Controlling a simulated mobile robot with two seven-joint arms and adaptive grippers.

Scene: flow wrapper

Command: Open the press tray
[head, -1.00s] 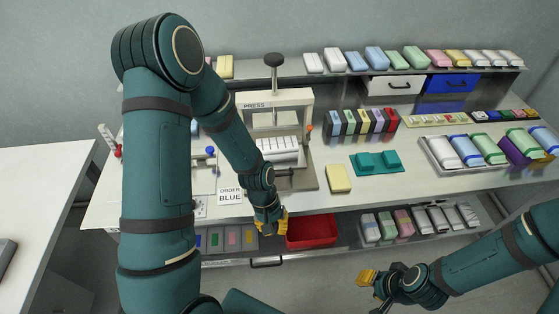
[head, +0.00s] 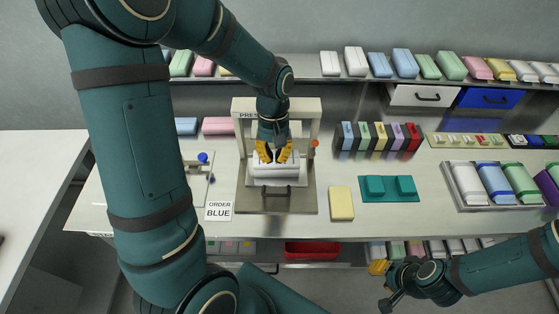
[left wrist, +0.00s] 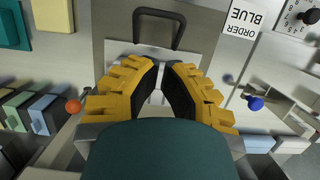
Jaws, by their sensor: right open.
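The press (head: 322,105) is a pale frame on a grey metal base (head: 295,205) on the bench. Its tray (head: 277,178), white and ribbed, sits inside, with a dark handle (head: 277,190) at the front; the handle also shows in the left wrist view (left wrist: 158,13). My left gripper (head: 273,155) points down over the tray, behind the handle, with its yellow fingers apart and nothing seen between them. Contact with the tray cannot be told. My left arm hides part of the press top. My right gripper (head: 379,284) is open and empty in front of the bench.
An order card (head: 218,211) lies left of the press and a yellow block (head: 341,203) right of it. A teal fixture (head: 388,188) is further right. A red bin (head: 312,250) is on the lower shelf. The bench directly before the press is clear.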

